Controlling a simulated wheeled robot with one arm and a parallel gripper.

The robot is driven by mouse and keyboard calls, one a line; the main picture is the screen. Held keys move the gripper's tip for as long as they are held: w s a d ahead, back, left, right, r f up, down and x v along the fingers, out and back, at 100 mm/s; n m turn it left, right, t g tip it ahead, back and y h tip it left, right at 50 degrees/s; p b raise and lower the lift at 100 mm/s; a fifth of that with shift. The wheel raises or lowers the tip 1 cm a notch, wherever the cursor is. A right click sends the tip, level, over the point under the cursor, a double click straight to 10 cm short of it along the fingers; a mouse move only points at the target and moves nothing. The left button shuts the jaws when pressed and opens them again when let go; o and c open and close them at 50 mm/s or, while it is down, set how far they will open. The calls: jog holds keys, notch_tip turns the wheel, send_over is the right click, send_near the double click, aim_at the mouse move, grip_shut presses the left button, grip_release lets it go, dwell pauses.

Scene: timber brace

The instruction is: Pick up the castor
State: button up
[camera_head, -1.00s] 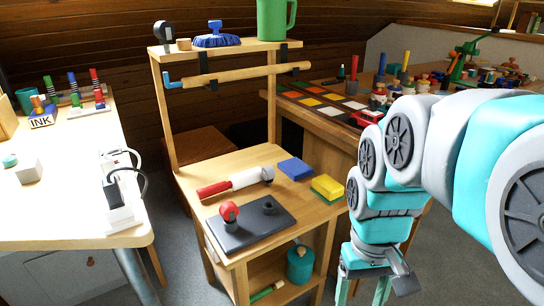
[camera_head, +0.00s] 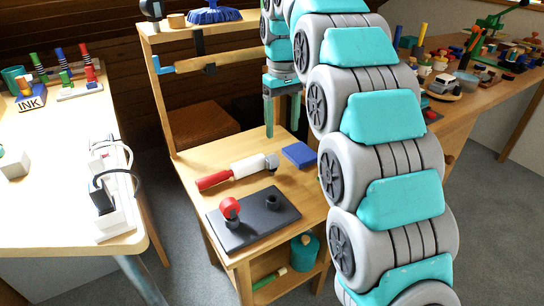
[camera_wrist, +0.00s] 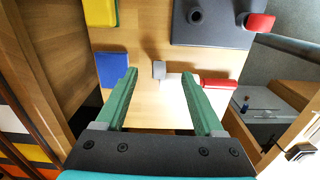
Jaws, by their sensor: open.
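A red wheel-like piece on a dark stem, which looks like the castor (camera_head: 229,208), stands on the dark slab (camera_head: 250,232) on the wooden bench. In the wrist view the red piece (camera_wrist: 260,22) shows at the upper right, beyond my fingertips and off to one side. My gripper (camera_head: 283,125) points down over the rear of the bench top. In the wrist view its two green fingers (camera_wrist: 160,85) are apart with nothing held between them. A tool with a red handle (camera_head: 214,180), pale body and grey head lies on the bench, partly in line with the finger gap.
A dark round socket or knob (camera_head: 273,202) stands on the slab beside the red piece. A blue block (camera_head: 298,154) lies at the bench's right; a yellow block (camera_wrist: 100,12) lies near it. The upper shelf and rail (camera_head: 205,64) stand behind my gripper.

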aim_at(274, 158)
jog(key=shift+n, duration=0.3)
jog(key=w+f+b, duration=0.1)
jog(key=f+b, duration=0.1)
jog(key=w+a+f+b, duration=0.1)
jog(key=f+b, duration=0.2)
jog(key=a+f+b, duration=0.1)
jog(key=f+b, duration=0.2)
jog(key=shift+w, duration=0.4)
jog(key=shift+f, duration=3.7)
grip_shut()
